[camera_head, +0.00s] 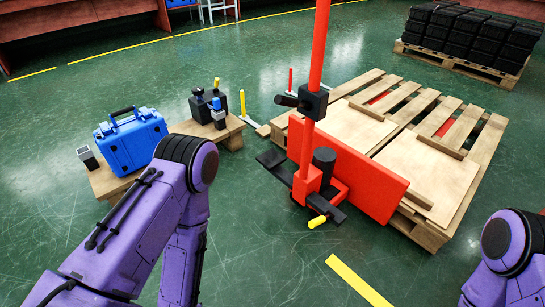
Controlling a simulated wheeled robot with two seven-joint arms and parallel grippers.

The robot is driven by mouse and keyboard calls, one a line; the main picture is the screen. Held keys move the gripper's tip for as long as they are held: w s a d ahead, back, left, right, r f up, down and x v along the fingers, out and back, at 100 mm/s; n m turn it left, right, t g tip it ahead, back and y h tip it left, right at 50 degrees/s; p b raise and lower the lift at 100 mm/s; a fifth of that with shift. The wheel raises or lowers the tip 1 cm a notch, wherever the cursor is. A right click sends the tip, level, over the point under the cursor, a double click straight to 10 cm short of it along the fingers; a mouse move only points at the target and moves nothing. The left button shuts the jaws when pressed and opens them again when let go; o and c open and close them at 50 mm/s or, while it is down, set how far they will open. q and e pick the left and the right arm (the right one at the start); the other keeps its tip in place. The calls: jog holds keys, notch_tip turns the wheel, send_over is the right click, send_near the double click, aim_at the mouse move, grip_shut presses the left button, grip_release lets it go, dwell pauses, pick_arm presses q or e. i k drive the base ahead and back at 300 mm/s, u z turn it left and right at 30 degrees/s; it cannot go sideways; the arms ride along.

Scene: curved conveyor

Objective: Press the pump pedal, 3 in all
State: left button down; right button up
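A red pallet jack (345,172) stands in the middle, against a wooden pallet, with a tall red handle post (318,60). Low on its front is a short bar with a yellow end (317,222), which looks like the pump pedal. It is close above the green floor; its exact tilt is hard to tell. Black bars (275,166) stick out low on the jack's left side. My purple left arm rises at the left and bends down out of the bottom edge. My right arm shows at the lower right edge. Neither gripper is in view.
The wooden pallet (455,155) lies behind and right of the jack. A blue case (130,140) and small dark items stand on low wooden boards at left. Black crates (470,35) sit on a pallet at back right.

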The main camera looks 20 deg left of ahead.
aim_at(270, 159)
jog(key=i, duration=1)
jog(key=u, duration=0.05)
